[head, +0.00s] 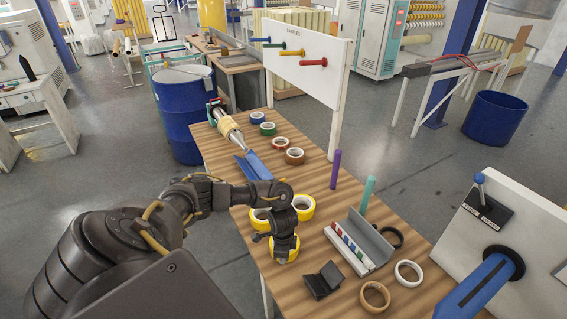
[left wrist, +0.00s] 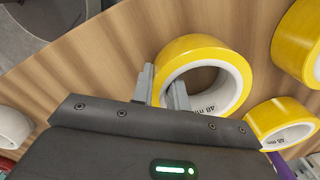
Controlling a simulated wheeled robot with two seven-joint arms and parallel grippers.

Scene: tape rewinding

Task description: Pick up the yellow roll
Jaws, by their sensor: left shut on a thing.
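A yellow roll (head: 293,256) with a white core is under my left gripper (head: 284,255) in the head view. In the left wrist view, the same roll (left wrist: 222,55) has its wall between the two grey fingers of my left gripper (left wrist: 162,88). One finger is inside its hole and the other is outside. The gripper is shut on it. I cannot tell whether the roll touches the table. Two other yellow rolls, one at the left (head: 259,224) and one at the right (head: 306,212), lie just behind my gripper. My right gripper is not in view.
The wooden table (head: 258,253) also carries an open grey case (head: 360,240), a small black object (head: 323,280), a tan roll (head: 375,296), a white roll (head: 409,273) and upright purple (head: 336,170) and teal (head: 367,195) rods. Several coloured rolls lie farther back.

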